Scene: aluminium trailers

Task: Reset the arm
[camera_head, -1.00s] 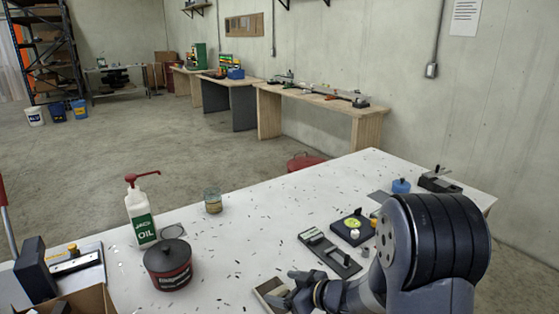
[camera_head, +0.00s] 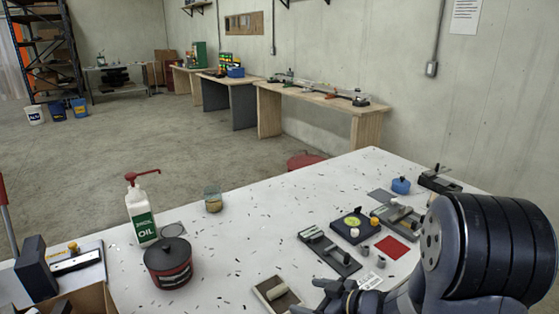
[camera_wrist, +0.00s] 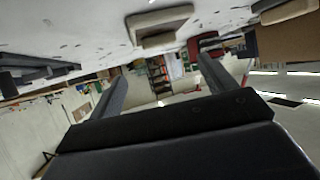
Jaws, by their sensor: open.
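My gripper (camera_head: 330,292) is low at the bottom right of the head view, close to the near part of the white table (camera_head: 215,245). In the wrist view the two fingers of my gripper (camera_wrist: 160,85) stand wide apart with nothing between them. The wrist view looks out tilted, with the table upside down along the top. In the head view my dark arm link covers the near right part of the table.
The red-black can (camera_head: 168,265), oil bottle (camera_head: 141,215) and glass jar (camera_head: 213,201) stand further left. Several fixtures (camera_head: 328,250) and a red square (camera_head: 392,247) lie beyond. The table's middle is mostly clear.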

